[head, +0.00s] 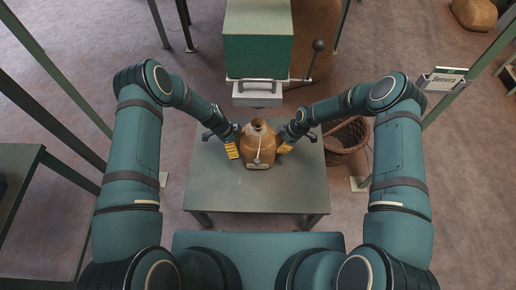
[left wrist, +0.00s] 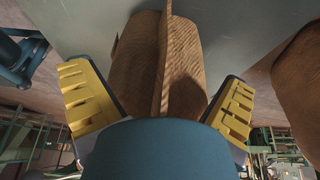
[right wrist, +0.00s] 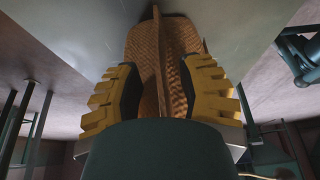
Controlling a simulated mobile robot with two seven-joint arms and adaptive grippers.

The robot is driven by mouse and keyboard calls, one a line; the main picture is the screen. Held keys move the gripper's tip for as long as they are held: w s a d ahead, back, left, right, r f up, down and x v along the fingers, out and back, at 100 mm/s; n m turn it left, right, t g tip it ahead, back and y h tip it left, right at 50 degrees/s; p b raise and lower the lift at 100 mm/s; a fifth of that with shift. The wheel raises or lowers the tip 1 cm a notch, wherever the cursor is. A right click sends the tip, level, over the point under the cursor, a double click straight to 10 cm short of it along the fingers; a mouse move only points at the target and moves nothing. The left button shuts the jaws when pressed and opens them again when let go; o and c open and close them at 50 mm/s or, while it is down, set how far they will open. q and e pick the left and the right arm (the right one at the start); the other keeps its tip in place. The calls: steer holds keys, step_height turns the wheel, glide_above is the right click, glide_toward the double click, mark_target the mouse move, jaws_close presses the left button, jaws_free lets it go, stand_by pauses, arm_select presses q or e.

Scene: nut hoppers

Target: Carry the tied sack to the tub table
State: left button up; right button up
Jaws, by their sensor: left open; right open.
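The tied sack (head: 250,150) is brown, with a gathered neck and a pale cord on its front. It stands upright on a grey-green table (head: 230,192) in the head view. My left gripper (head: 233,148) is open at the sack's left side, and my right gripper (head: 285,146) is open at its right side. In the left wrist view the woven sack (left wrist: 140,65) lies between and beyond the spread yellow-padded fingers. In the right wrist view the sack (right wrist: 180,45) with its upright seam is between the fingers. Finger contact is hard to tell.
A green hopper (head: 258,50) with a grey handled front stands behind the table, with a black-knobbed lever (head: 318,46) at its right. A wicker basket (head: 345,138) is on the floor to the right. A dark table (head: 18,165) is at the left. Another sack (head: 474,13) lies far right.

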arm_select(q)
steer(key=shift+f, duration=0.1)
steer(key=shift+c, duration=0.3)
arm_select(e)
steer(key=shift+o, duration=0.3)
steer(key=shift+f, duration=0.1)
arm_select(q)
steer(key=c, duration=0.5)
arm_select(e)
steer(key=c, duration=0.5)
arm_select(q)
steer(key=c, duration=0.5)
arm_select(e)
jaws_close()
arm_select(q)
steer(key=shift+d, duration=0.1)
jaws_close()
arm_select(e)
steer(key=shift+a, duration=0.15)
arm_select(q)
steer(key=shift+d+r, duration=0.1)
steer(key=shift+r, duration=0.1)
arm_select(e)
steer(key=shift+a, duration=0.1)
